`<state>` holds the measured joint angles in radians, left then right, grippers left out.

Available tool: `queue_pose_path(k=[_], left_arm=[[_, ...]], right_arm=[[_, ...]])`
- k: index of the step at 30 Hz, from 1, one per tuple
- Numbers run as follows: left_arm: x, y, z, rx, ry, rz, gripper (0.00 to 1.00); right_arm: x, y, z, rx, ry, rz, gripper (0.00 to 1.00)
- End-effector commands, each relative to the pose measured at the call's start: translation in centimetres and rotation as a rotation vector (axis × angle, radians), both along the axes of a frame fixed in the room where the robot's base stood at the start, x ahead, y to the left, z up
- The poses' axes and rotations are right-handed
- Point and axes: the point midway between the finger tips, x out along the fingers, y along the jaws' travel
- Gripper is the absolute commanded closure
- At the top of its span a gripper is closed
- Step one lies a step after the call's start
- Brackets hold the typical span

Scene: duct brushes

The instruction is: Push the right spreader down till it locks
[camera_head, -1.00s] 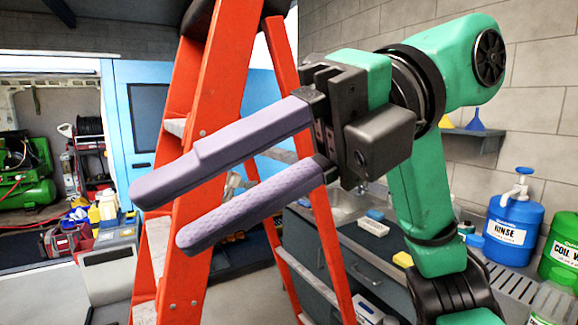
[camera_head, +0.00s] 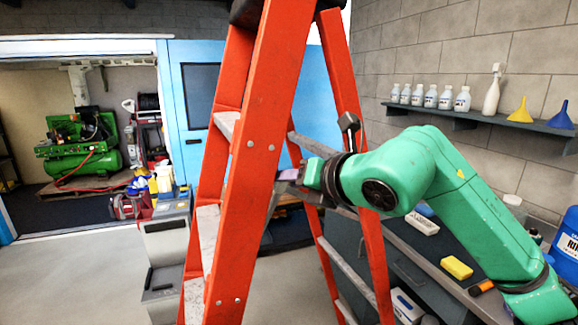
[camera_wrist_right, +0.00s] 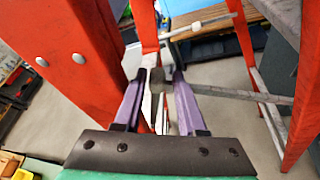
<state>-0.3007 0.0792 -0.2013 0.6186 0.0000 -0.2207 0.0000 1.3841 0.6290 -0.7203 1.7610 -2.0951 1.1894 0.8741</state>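An orange stepladder (camera_head: 262,160) stands in the middle of the head view. My right gripper (camera_head: 290,174) is at the ladder, just right of its near rail; only a bit of a purple finger shows there, and the rail hides the rest. In the right wrist view my right gripper (camera_wrist_right: 159,74) has its two purple fingers apart. A grey metal piece (camera_wrist_right: 157,80), which looks like part of the right spreader, shows between or just beyond the fingertips. I cannot tell whether they touch it, or whether the spreader is locked. My left gripper is not in view.
Grey ladder cross bars (camera_head: 345,268) run between the far rails. A bench with a yellow sponge (camera_head: 456,267) lies to the right, below a shelf (camera_head: 480,118) with bottles and funnels. A grey bin (camera_head: 166,245) stands left of the ladder. Open floor shows at lower left.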

Motion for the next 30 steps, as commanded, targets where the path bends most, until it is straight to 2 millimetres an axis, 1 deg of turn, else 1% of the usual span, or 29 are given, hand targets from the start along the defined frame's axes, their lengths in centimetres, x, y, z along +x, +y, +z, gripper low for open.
queue_pose_path(k=[1, 2, 10, 11, 12, 13, 14, 30], left_arm=[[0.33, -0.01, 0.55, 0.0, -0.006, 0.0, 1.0], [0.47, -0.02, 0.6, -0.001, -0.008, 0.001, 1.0], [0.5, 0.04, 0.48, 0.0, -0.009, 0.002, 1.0], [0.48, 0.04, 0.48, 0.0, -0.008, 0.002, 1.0], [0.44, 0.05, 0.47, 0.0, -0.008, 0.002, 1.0], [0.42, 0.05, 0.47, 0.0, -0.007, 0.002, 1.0], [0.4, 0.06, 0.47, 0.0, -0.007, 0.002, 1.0], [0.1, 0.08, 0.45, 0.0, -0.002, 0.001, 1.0]], right_arm=[[0.38, 0.28, 0.06, 0.0, 0.001, 0.0, 0.6], [0.55, 0.4, -0.1, 0.0, 0.001, 0.0, 0.6], [0.78, 0.54, -0.46, 0.001, 0.0, 0.001, 0.6], [0.77, 0.53, -0.46, 0.0, 0.0, 0.0, 0.71], [0.78, 0.53, -0.45, 0.0, 0.0, 0.0, 0.87], [0.77, 0.53, -0.45, 0.0, 0.0, 0.0, 0.98], [0.77, 0.52, -0.43, 0.0, 0.0, 0.0, 1.0], [0.77, 0.47, -0.36, 0.001, 0.0, -0.001, 1.0]])
